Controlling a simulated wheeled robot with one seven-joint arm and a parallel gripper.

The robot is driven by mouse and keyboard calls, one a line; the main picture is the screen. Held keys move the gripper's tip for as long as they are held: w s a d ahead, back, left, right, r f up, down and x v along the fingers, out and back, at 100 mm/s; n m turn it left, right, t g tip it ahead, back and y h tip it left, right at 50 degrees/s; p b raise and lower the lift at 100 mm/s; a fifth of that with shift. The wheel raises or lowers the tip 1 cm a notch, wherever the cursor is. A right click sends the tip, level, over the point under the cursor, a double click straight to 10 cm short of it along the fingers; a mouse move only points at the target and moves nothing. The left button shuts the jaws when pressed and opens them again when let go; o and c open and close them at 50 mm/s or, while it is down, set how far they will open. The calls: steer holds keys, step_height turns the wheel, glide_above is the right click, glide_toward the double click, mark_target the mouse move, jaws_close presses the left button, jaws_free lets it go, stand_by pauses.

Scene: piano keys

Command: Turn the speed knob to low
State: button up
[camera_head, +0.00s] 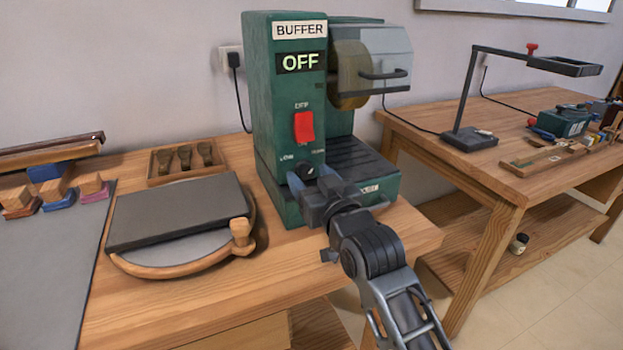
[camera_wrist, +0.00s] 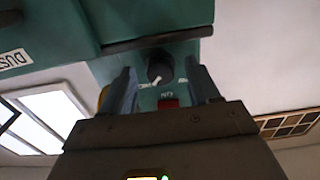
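The green buffer machine (camera_head: 275,100) stands on the bench with a sign reading OFF. Its dark round speed knob (camera_head: 305,171) sits low on the front panel, below the red switch (camera_head: 304,126). The LOW label is at the knob's upper left in the head view; the right label is too small to read there. My gripper (camera_head: 312,178) is at the knob and partly covers it. In the wrist view, which is upside down, the knob (camera_wrist: 160,66) lies between my two open fingers, with gaps visible. Its white mark points down and slightly left, toward the label opposite LOW.
A round wooden board with a dark slab (camera_head: 178,212) lies left of the machine. A wooden tray of brushes (camera_head: 187,160) is behind it. The clear buffer guard (camera_head: 385,55) overhangs at upper right. A second bench (camera_head: 480,150) stands to the right.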

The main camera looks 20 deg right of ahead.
steer(key=c, duration=1)
steer(key=shift+n, duration=0.3)
steer(key=n+p, duration=0.1)
steer(key=n, duration=0.2)
steer(key=shift+n, duration=0.4)
steer(key=n+p, duration=0.1)
steer(key=n, duration=0.3)
steer(key=shift+d+n, duration=0.1)
steer(key=shift+n, duration=0.2)
steer(key=n, duration=0.4)
steer(key=shift+r+n, duration=0.1)
steer(key=shift+n, duration=2.4)
